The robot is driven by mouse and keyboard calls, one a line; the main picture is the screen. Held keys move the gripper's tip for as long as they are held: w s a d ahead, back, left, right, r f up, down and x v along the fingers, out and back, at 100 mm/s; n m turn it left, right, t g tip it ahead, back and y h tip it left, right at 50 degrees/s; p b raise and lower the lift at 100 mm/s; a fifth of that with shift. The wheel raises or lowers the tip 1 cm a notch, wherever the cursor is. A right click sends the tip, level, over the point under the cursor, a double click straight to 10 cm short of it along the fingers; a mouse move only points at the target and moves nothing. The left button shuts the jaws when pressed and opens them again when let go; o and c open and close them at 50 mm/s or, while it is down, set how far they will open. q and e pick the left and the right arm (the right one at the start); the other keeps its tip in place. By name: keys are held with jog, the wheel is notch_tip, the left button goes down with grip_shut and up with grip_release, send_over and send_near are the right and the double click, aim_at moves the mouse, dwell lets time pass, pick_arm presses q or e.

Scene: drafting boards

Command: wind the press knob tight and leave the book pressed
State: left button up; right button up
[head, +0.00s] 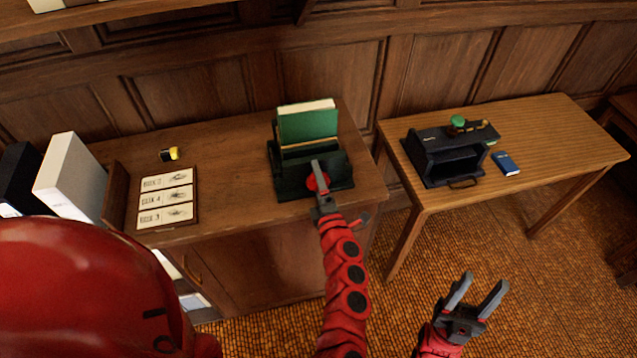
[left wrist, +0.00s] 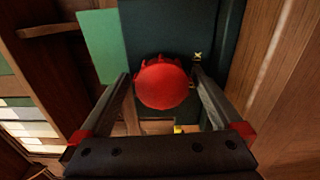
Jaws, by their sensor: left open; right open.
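A dark green press (head: 290,185) stands on the left wooden cabinet with a green book (head: 308,126) upright in it. A round red knob (head: 311,183) is on the press's near side. My left gripper (head: 319,184) is open at the knob. In the left wrist view, the red knob (left wrist: 163,82) lies between the two spread fingertips; I cannot tell whether either touches it. A small yellow mark (left wrist: 197,56) shows on the dark press beside the knob. My right gripper (head: 475,296) is open and empty, low in front of the right table.
The right table (head: 550,130) holds a black device (head: 445,158) with a green-topped knob (head: 457,121) and a small blue book (head: 506,163). The cabinet (head: 225,150) also carries a picture card board (head: 167,198), a yellow-and-black item (head: 169,154) and a white binder (head: 75,180).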

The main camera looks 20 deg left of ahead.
pick_arm(q)
jog(key=n+b, duration=0.3)
jog(key=b, duration=0.1)
jog(key=f+n+b, duration=0.1)
jog(key=n+b, duration=0.3)
jog(key=b, duration=0.1)
jog(key=shift+f, duration=0.2)
jog(key=n+b, duration=0.1)
jog(key=n, duration=0.1)
jog(key=n+b, duration=0.1)
jog(key=n, duration=0.2)
jog(key=n+b, duration=0.2)
jog(key=n, duration=0.1)
jog(key=shift+r, duration=0.3)
jog(key=shift+r+n, duration=0.25)
jog(key=shift+n, duration=0.95)
